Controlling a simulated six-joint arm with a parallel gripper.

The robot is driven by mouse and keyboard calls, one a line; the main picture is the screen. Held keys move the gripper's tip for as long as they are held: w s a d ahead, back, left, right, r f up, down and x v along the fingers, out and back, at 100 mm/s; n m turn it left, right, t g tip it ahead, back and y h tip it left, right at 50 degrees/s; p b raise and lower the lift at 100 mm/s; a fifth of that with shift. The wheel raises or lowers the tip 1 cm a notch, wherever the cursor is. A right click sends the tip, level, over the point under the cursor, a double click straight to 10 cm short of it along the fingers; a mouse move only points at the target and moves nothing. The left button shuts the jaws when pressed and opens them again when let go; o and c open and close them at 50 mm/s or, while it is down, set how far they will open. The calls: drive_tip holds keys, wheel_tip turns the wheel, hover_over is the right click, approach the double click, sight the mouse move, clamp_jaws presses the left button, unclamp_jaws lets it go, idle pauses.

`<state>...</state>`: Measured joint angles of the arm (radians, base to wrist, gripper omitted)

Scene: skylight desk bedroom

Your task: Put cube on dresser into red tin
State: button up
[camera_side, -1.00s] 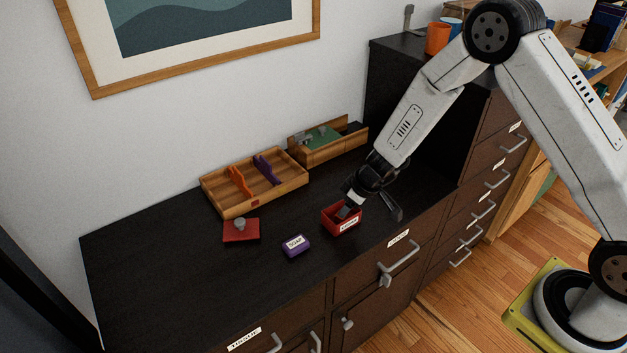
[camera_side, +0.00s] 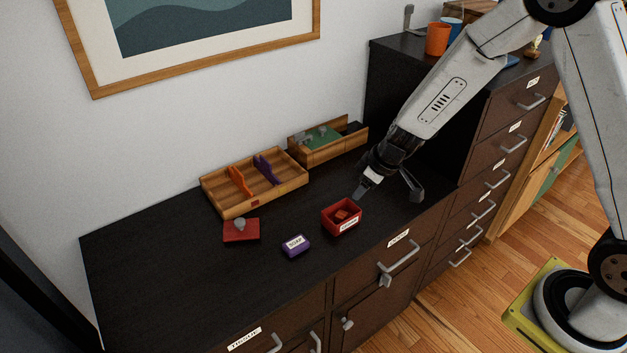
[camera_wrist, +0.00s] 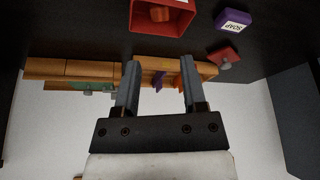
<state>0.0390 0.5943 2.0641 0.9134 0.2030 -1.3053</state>
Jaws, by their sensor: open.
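The red tin (camera_side: 341,220) stands open on the black dresser top (camera_side: 150,270), with a white label on its front. A small red cube (camera_side: 341,215) lies inside it; the wrist view also shows the cube (camera_wrist: 160,14) within the tin (camera_wrist: 140,20). The tin's lid, red with a grey knob (camera_side: 241,231), lies flat on the dresser to the left. My gripper (camera_side: 386,196) is open and empty, above and to the right of the tin, clear of it. Its two fingers (camera_wrist: 160,88) show spread apart in the wrist view.
A purple labelled soap box (camera_side: 296,246) sits between lid and tin. A wooden divided tray (camera_side: 225,208) and a second wooden box (camera_side: 330,153) stand behind, near the wall. A taller drawer unit (camera_side: 495,125) rises at right. The dresser's front left is clear.

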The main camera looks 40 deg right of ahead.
drive_tip(key=shift+r, duration=0.1)
idle(0.6)
drive_tip(key=s+r+m+h, duration=0.1)
drive_tip(key=s+r, duration=0.3)
drive_tip(key=s, duration=0.4)
drive_tip(key=s+d+r+m+g, duration=0.1)
drive_tip(key=s+r+m, duration=0.2)
drive_tip(key=s, duration=0.5)
drive_tip(key=shift+s+r+h, duration=0.35)
drive_tip(key=shift+r+h, duration=0.05)
drive_tip(key=shift+r, duration=0.05)
